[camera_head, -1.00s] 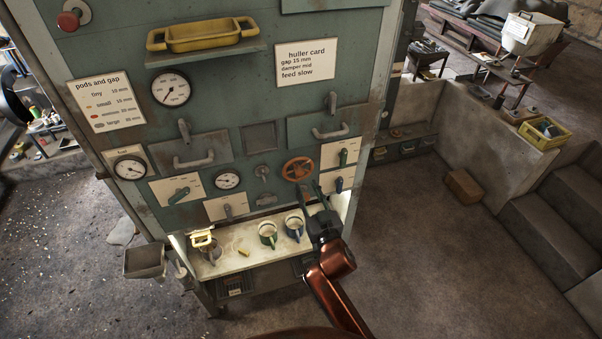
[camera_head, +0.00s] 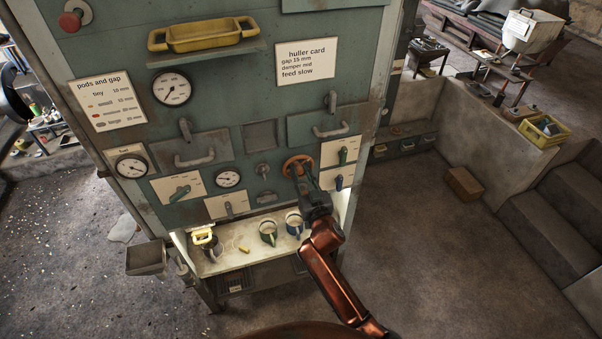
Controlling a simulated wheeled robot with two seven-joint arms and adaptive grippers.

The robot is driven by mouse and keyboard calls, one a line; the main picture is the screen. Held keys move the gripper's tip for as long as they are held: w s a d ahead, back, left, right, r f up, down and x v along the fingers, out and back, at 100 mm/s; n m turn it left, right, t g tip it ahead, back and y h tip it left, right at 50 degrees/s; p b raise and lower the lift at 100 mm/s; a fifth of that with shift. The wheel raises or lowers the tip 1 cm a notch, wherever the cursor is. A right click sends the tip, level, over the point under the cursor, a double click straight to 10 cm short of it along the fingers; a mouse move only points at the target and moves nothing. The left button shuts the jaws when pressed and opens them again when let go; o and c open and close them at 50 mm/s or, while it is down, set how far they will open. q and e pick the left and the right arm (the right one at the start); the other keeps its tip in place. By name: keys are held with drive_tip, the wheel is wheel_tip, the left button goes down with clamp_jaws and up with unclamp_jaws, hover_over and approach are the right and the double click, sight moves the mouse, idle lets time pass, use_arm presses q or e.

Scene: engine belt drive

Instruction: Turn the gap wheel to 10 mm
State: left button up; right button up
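The orange handwheel (camera_head: 292,161), which looks like the gap wheel, is on the lower right of the green machine panel. Its upper rim shows; its lower and right parts are hidden behind my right gripper (camera_head: 301,179). My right gripper is at the wheel, fingers pointing up and toward the panel. I cannot tell whether its fingers touch the wheel or are closed on it. The card "huller card" (camera_head: 305,62) reads gap 15 mm, damper mid, feed slow. The card "pods and gap" (camera_head: 107,101) lists pod sizes with mm values. My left gripper is not in view.
Round gauges are on the left.

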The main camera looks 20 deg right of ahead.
clamp_jaws()
drive_tip(key=shift+n, duration=0.4)
drive_tip(key=n+p, duration=0.1)
drive_tip(key=n, duration=0.2)
drive_tip(key=shift+n, duration=0.3)
drive_tip(key=shift+a+n+p, duration=0.1)
drive_tip(key=shift+n+p, duration=0.55)
drive_tip(key=shift+n, duration=1.55)
drive_tip(key=shift+f, duration=0.1)
drive_tip(key=shift+o, duration=1.5)
unclamp_jaws()
drive_tip(key=s, duration=1.2)
drive_tip(key=shift+d, duration=0.25)
